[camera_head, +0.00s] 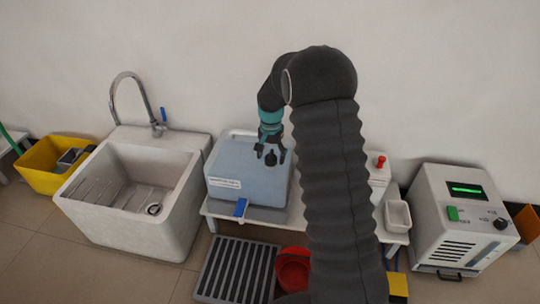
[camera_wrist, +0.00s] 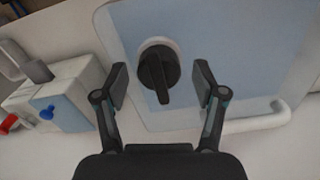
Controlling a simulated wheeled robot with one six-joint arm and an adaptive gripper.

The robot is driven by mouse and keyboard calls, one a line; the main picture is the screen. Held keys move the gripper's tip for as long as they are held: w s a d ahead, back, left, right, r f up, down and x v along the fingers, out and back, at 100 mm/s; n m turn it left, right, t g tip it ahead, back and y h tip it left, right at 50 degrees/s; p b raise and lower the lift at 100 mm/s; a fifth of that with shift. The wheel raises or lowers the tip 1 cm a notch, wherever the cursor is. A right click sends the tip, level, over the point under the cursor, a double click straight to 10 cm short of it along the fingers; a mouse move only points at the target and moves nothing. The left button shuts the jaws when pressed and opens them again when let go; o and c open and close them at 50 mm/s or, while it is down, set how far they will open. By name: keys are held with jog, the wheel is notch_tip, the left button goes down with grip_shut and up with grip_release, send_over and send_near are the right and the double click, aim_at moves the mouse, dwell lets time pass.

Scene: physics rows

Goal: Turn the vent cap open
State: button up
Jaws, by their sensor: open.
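The vent cap (camera_head: 271,158) is a small black knob on top of a light blue box (camera_head: 245,160). In the wrist view the vent cap (camera_wrist: 158,72) is a round black cap with a raised grip bar, set in a pale ring. My gripper (camera_head: 270,152) is above the box top at the cap. In the wrist view my gripper (camera_wrist: 161,88) is open, with one finger on each side of the cap and a gap to it on both sides. Whether the fingertips are level with the cap is hard to tell.
The blue box stands on a white bench (camera_head: 265,216) with a blue tab (camera_head: 240,208) at its front. A white sink (camera_head: 135,190) stands left. A small box with a red knob (camera_head: 380,162) and a grey instrument (camera_head: 462,215) stand right. A red bowl (camera_head: 293,270) sits below.

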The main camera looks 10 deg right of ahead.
aim_at(272, 157)
notch_tip(272, 157, up, 12)
dwell(0.5)
dwell(0.3)
jog(key=shift+s+f+n, duration=0.35)
jog(key=shift+f+n, duration=0.1)
jog(key=shift+f, duration=0.15)
jog(key=shift+s+f+n, duration=0.35)
jog(key=shift+f+n, duration=0.1)
jog(key=shift+f, duration=0.1)
jog(key=s+r+n+t, duration=0.1)
jog(key=s+r, duration=0.3)
jog(key=s, duration=0.7)
jog(key=s+r+n+t, duration=0.2)
jog(key=s+r, duration=0.3)
jog(key=s, duration=0.7)
jog(key=s+r+n+t, duration=0.1)
jog(key=s+r, duration=0.3)
jog(key=s, duration=0.8)
jog(key=shift+s+a+r+n+t, duration=0.2)
jog(key=shift+r+n+t, duration=0.1)
jog(key=shift+t, duration=0.5)
